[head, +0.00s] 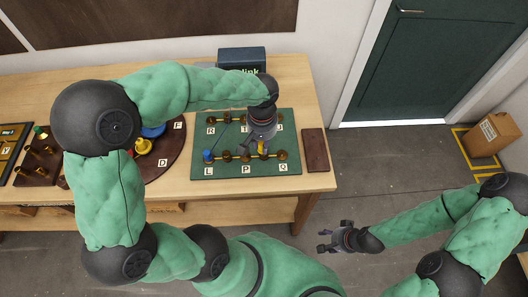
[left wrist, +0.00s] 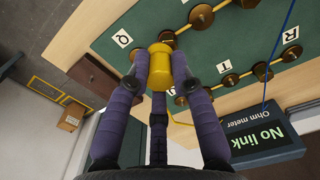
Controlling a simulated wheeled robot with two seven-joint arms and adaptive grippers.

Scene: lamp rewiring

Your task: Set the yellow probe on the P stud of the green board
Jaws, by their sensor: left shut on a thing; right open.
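My left gripper (head: 262,142) is over the green board (head: 200,130). It is shut on the yellow probe (left wrist: 160,66), which sits between the fingers in the left wrist view. In the head view the yellow probe (head: 262,150) shows just below the fingers, between the P and Q labels. The P stud (head: 245,157) stands behind the P label in the front row, left of the probe. I cannot tell the probe's height above the board. My right gripper (head: 326,240) is open and empty over the floor, right of the table.
A blue probe (head: 208,156) is at the L stud. An ohm meter (left wrist: 262,140) reads "No link". A brown block (head: 314,150) lies right of the board. A round dark-red board (head: 172,160) with coloured parts is to the left, partly behind my left arm.

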